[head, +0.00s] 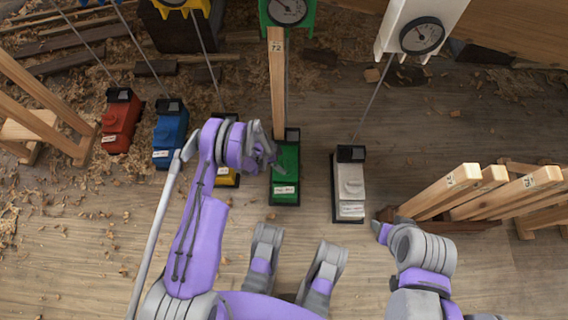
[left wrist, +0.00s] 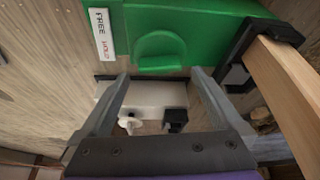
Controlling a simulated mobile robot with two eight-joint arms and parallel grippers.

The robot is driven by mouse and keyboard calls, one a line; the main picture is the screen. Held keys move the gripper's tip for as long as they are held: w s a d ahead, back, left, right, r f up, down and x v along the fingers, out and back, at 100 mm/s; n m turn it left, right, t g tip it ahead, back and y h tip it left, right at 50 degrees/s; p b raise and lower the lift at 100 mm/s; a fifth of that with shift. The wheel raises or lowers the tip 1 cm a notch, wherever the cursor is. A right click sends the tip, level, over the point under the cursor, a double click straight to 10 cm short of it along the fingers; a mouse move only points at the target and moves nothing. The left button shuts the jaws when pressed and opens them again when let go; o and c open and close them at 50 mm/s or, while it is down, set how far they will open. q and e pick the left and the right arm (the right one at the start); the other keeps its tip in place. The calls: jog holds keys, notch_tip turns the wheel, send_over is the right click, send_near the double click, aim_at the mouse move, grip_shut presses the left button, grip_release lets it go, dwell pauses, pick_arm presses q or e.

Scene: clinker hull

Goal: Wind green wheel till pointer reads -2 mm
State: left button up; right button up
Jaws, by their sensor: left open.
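The green unit (head: 286,176) lies on the floor near the middle in the head view, with a label and a black end piece. In the left wrist view the green unit (left wrist: 205,18) fills the top, with a rounded green lug (left wrist: 158,52) on it. I cannot tell whether this lug is the wheel. The green dial gauge (head: 287,12) is at the top edge; its reading is too small to tell. My left gripper (head: 266,155) is open and empty beside the green unit. In the left wrist view its fingers (left wrist: 159,75) point at the lug, apparently apart from it.
A wooden post (head: 277,85) runs from the green unit to its gauge. Yellow (head: 228,178) and blue (head: 170,136) units lie left, a white unit (head: 350,185) right. A thin rod (head: 375,100) slopes to the white gauge. Timber (head: 440,190) stands at the right.

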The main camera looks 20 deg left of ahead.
aim_at(285, 164)
pick_arm(q)
jog(key=shift+b+x, duration=0.35)
jog(key=shift+x, duration=1.45)
